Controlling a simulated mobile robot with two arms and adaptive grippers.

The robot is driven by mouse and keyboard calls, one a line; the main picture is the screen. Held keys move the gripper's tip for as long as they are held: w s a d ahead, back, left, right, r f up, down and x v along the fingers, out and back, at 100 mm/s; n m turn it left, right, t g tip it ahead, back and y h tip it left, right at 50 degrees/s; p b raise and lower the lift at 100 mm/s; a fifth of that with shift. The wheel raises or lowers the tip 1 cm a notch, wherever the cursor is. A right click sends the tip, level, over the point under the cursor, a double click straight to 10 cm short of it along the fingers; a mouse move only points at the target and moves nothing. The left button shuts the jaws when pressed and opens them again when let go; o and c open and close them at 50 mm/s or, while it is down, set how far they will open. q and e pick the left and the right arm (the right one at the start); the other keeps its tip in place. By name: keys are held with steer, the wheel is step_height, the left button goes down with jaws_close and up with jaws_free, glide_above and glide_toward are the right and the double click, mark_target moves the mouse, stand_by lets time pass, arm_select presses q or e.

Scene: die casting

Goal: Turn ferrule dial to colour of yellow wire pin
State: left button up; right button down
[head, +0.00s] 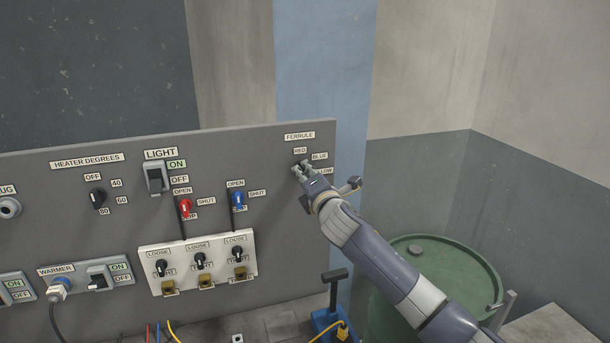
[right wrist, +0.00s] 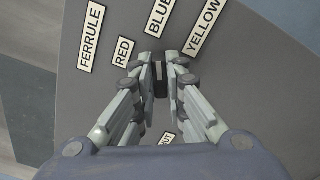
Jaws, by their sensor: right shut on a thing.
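The ferrule dial (right wrist: 160,78) is a small dark knob on the grey panel, mostly hidden by my fingers. My right gripper (right wrist: 160,84) is shut on it, with a fingertip on each side. In the head view my right gripper (head: 300,170) is at the panel's upper right. The labels RED (right wrist: 123,50), BLUE (right wrist: 160,17) and YELLOW (right wrist: 202,27) fan around the dial; I cannot tell which one it points to. A yellow wire (head: 173,331) shows at the bottom edge; its pin cannot be made out. My left gripper is not in view.
The panel (head: 270,158) also carries a heater knob (head: 98,198), a light switch (head: 155,180), red (head: 185,207) and blue (head: 238,199) valve handles, and a white socket plate (head: 150,250).

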steer(key=m+b, duration=0.1)
steer(key=m, duration=1)
steer(key=shift+f+b, duration=0.15)
steer(key=shift+b, duration=0.15)
steer(key=shift+m, duration=0.3)
steer(key=c, duration=1.6)
jaws_free()
steer(key=shift+c, duration=0.2)
steer(key=v, duration=1.2)
